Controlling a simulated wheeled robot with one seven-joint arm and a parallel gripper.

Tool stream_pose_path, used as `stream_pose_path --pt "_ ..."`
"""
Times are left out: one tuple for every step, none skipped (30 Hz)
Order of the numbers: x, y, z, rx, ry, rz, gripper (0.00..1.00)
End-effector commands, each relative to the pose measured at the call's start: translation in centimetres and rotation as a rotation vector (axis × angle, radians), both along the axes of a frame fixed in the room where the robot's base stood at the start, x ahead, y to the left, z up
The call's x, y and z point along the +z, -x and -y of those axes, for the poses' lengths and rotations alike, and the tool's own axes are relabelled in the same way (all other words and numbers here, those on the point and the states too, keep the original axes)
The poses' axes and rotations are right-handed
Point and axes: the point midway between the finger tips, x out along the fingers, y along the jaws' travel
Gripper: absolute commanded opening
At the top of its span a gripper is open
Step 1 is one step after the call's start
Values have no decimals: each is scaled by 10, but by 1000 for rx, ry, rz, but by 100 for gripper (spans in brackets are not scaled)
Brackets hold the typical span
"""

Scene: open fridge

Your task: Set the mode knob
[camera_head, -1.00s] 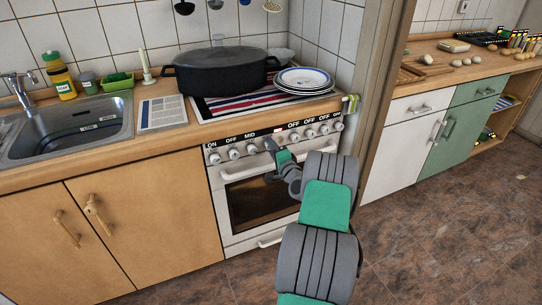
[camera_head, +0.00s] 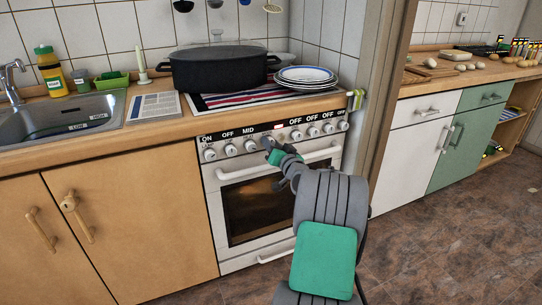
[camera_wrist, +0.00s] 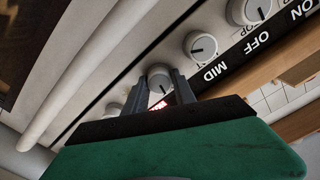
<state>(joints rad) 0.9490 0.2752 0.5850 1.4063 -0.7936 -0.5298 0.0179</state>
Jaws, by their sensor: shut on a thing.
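The oven's control panel has a row of white knobs. My gripper (camera_wrist: 167,92) is shut on the knob under the lit red label (camera_wrist: 158,105); this knob (camera_wrist: 158,74) shows partly between the two dark fingers in the wrist view. In the head view my gripper (camera_head: 268,143) covers that knob, right of the knob under "MID" (camera_head: 250,146). The "MID" knob (camera_wrist: 200,46) stands just beside my fingers in the wrist view, apart from them. I cannot read which knob is the mode knob.
The oven door handle (camera_head: 280,163) runs below the knobs. The wooden counter edge (camera_head: 150,138) lies above the panel. A black pot (camera_head: 218,70) and stacked plates (camera_head: 306,77) stand on top. Several more knobs lie to the right.

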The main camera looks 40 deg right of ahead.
Motion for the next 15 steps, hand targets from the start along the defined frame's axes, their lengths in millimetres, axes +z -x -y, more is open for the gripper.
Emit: stream_pose_path --pt "-6 0 -1 2 33 -7 0" --pt "-5 0 -1 2 53 -13 0" --pt "-5 0 -1 1 78 -21 0" --pt "-5 0 -1 1 97 -26 0" --pt "-4 0 -1 1 113 -31 0" --pt "-4 0 -1 1 134 -37 0" --pt "-4 -1 -1 1 147 -41 0" --pt "-4 -1 -1 2 160 -46 0" --pt "-3 -1 -1 1 176 -50 0" --pt "-2 -1 -1 1 186 -53 0" --pt "-2 -1 -1 1 194 -55 0" --pt "-1 -1 -1 1 205 -58 0" --pt "-1 -1 -1 1 213 -61 0" --pt "-1 -1 -1 1 218 -62 0" --pt "0 -1 -1 2 225 -65 0"
